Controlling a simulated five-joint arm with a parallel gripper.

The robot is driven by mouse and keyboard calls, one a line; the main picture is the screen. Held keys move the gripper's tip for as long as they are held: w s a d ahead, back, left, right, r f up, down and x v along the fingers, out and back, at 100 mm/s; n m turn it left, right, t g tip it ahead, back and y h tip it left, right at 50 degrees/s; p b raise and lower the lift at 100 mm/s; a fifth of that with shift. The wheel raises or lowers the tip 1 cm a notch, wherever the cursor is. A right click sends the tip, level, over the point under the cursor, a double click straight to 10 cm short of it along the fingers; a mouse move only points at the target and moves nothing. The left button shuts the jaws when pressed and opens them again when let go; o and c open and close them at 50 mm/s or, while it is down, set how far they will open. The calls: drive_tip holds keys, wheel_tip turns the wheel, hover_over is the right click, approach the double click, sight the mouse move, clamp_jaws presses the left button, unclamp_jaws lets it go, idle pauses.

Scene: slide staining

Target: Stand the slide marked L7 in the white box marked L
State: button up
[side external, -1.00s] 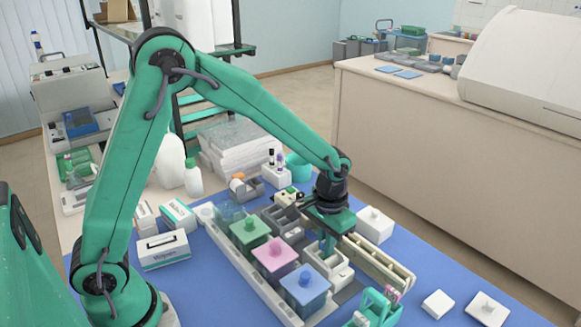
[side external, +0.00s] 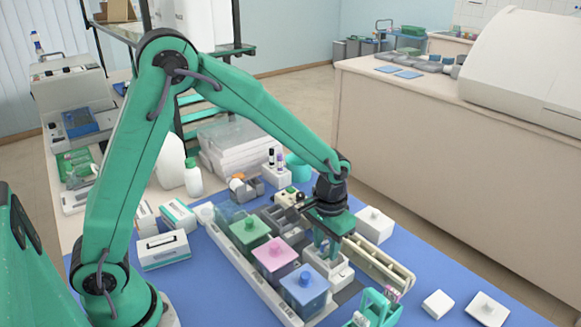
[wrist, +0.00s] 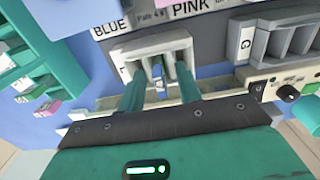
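The white box (side external: 340,272) stands on the blue mat, right of the blue-lidded jar. In the wrist view the white box (wrist: 123,52) is open at the top, and a small dark mark on its left side is too unclear to read. My gripper (side external: 326,246) is down at this box, and in the wrist view my gripper's two teal fingers (wrist: 161,68) are spread apart over its opening. A small pale piece with a bluish mark shows between the fingers. It may be the slide, but I cannot read L7 on it.
Green (side external: 250,230), pink (side external: 272,257) and blue (side external: 304,285) lidded jars stand close on the left. A long cream tray (side external: 385,265) lies just right. A teal rack (side external: 375,308) holds pink-labelled slides in front. A grey box marked G (wrist: 243,50) is nearby.

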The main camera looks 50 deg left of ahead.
drive_tip(key=shift+r, duration=0.15)
drive_tip(key=shift+r, duration=3.8)
